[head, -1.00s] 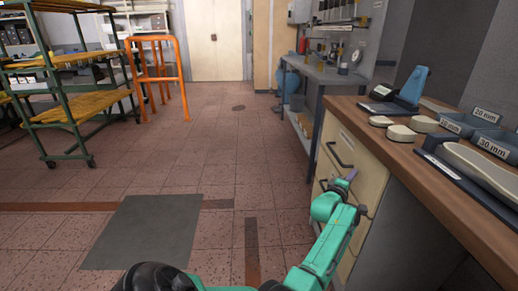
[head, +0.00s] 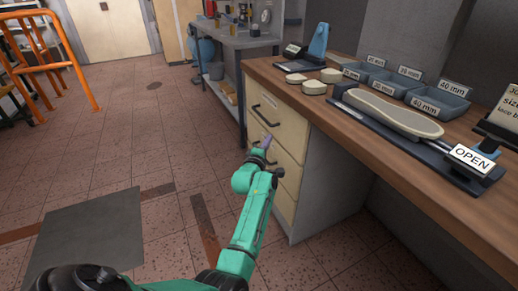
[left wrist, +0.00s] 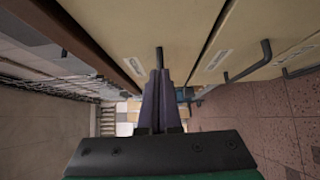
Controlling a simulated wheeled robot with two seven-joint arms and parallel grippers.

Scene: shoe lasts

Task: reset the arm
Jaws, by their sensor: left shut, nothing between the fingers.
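My left arm shows in the head view, green with dark joints, reaching from the bottom edge up toward the drawer unit. Its gripper (head: 264,145) is in front of the cream drawer fronts, below the counter edge. In the left wrist view the two purple fingers of the left gripper (left wrist: 159,85) lie together, with nothing seen between them. Drawer fronts and dark handles are close by in that view. I cannot tell whether the fingers touch a drawer handle. My right gripper is in neither view.
The wooden counter (head: 400,165) holds a shoe last (head: 392,112), grey bins (head: 437,101), an OPEN sign (head: 471,158) and a blue stand (head: 318,41). The cream drawer unit (head: 279,122) stands below it. A grey workbench (head: 235,40) is behind. An orange frame (head: 50,60) stands at left.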

